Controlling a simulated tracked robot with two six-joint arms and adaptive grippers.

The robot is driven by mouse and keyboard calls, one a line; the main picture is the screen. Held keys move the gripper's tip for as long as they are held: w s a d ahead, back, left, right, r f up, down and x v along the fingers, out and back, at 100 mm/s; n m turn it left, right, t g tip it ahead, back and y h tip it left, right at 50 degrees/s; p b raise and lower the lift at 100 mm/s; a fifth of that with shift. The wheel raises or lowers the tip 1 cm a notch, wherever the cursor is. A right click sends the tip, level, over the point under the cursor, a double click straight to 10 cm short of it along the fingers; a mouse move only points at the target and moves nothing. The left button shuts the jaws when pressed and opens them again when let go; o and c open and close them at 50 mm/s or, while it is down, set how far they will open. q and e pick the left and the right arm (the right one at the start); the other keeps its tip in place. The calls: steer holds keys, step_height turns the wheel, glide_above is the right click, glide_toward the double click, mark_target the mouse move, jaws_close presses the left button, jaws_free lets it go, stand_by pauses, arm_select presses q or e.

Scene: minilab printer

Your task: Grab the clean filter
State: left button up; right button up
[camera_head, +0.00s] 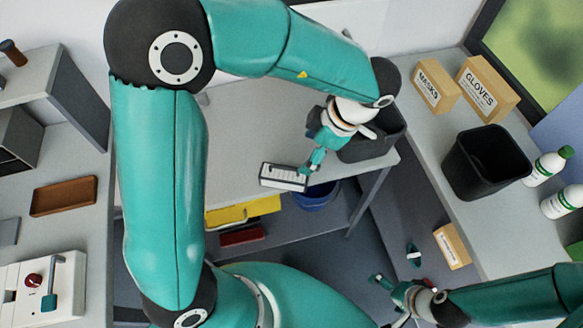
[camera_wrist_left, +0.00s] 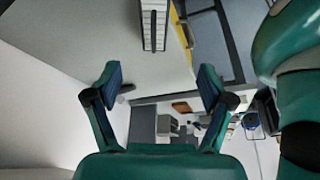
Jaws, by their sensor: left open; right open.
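The filter, a white frame with dark slats (camera_head: 283,177), lies at the front edge of the grey table (camera_head: 240,135). In the left wrist view the filter (camera_wrist_left: 154,25) shows at the top, beyond the fingertips and between their lines. I cannot tell from its looks whether it is clean. My left gripper (camera_head: 311,166) is just to the right of the filter in the head view; in the wrist view its fingers (camera_wrist_left: 160,75) are spread with nothing between them. My right gripper (camera_head: 394,265) is open and empty over the floor, low at the right.
A dark bin (camera_head: 375,140) stands behind my left gripper. A blue bucket (camera_head: 316,197) is under the table edge, beside yellow (camera_head: 243,211) and red (camera_head: 242,237) items. The right counter holds a black bin (camera_head: 487,163), masks box (camera_head: 436,85), gloves box (camera_head: 487,88) and bottles (camera_head: 548,167).

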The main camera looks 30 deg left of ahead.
mark_target(288, 170)
arm_select(q)
steer(key=x, duration=1)
steer(key=shift+w+a+b, duration=0.1)
steer(key=shift+b, duration=0.3)
steer(key=shift+w+a+f, duration=0.1)
steer(key=shift+a+f, duration=0.15)
steer(key=shift+f, duration=0.35)
steer(key=x, duration=0.4)
steer(key=shift+w+a+f, duration=0.1)
steer(key=shift+w+a, duration=0.05)
steer(key=shift+a, duration=0.1)
steer(key=c, duration=1.3)
